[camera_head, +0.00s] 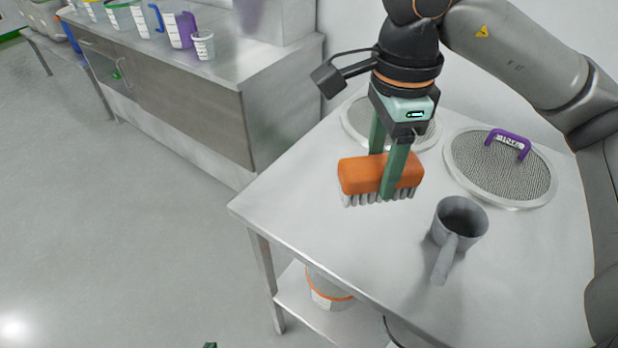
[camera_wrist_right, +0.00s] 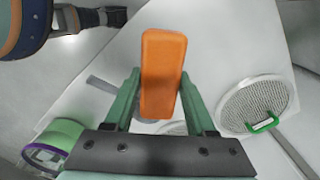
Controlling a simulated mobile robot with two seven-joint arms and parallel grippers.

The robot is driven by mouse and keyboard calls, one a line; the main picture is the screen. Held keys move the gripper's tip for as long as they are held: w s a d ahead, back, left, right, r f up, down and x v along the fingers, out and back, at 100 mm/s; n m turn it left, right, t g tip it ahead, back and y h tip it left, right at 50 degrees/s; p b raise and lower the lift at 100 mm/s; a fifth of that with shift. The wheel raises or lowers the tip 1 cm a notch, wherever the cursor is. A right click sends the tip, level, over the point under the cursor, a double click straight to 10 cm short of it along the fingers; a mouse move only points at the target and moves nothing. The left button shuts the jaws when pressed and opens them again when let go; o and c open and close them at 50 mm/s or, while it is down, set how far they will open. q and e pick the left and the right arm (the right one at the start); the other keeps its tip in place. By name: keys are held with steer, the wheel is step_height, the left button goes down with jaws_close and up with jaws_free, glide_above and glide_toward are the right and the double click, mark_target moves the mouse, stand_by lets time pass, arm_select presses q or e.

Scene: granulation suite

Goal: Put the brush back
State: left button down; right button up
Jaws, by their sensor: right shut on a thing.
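The brush (camera_head: 357,176) has an orange block and pale bristles pointing down. My right gripper (camera_head: 388,180) is shut on its block, with one green finger on the near side and the other behind it. The brush appears held above the steel table, with the bristles seeming clear of the top. In the right wrist view the orange block (camera_wrist_right: 162,75) sits between the green fingers of the right gripper (camera_wrist_right: 160,98). Only a small green tip of my left gripper (camera_head: 210,345) shows at the bottom edge. Its jaws are out of frame.
A grey scoop (camera_head: 442,262) lies on the steel table (camera_head: 300,215). A round mesh sieve with a purple handle (camera_head: 500,185) is at the right; another sieve (camera_head: 358,118) is partly hidden behind the gripper. A bench (camera_head: 185,95) with several jugs stands at the left.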

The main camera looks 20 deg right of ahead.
steer(key=w+a+f, duration=0.1)
steer(key=w+f, duration=0.1)
steer(key=w, duration=0.1)
steer(key=w+a+f, duration=0.2)
steer(key=w+f, duration=0.1)
steer(key=w, duration=0.1)
steer(key=w+a+f, duration=0.2)
steer(key=w+f, duration=0.1)
steer(key=shift+w+a+f, duration=0.15)
steer(key=shift+w, duration=0.1)
steer(key=shift+w+a+f, duration=0.1)
steer(key=shift+w+f, duration=0.2)
steer(key=shift+f, duration=0.15)
steer(key=shift+w+f, duration=0.15)
steer(key=shift+f, duration=1.5)
steer(key=shift+f, duration=0.2)
steer(key=o, duration=1.3)
step_height(320, 180, up, 12)
steer(key=shift+r+p, duration=0.25)
steer(key=shift+p, duration=0.25)
